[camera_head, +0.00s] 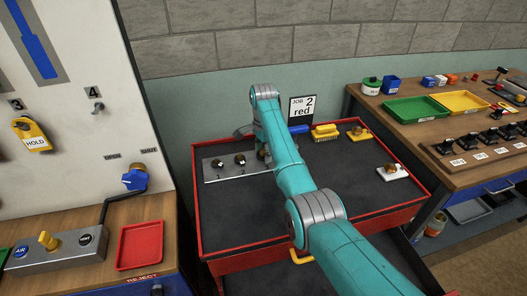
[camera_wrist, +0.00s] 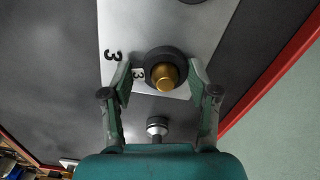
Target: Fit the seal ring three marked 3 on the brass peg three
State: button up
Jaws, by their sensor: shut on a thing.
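In the wrist view, seal ring three (camera_wrist: 152,57) is a thick black ring with a small white tag marked 3. Brass peg three (camera_wrist: 163,76) shows through its hole, its top standing out toward the camera, so the ring appears to be around the peg. I cannot tell whether the ring lies flat against the metal plate (camera_wrist: 122,25), which bears a large black 3. My gripper (camera_wrist: 161,76) has a fingertip on each side of the ring and is shut on it. In the head view, my arm mostly hides the gripper and this end of the plate (camera_head: 212,173).
Another dark ring is at the wrist view's top edge.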

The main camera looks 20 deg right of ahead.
jog(key=o, duration=1)
jog(key=shift+c, duration=0.2)
jog(key=shift+r, duration=0.1)
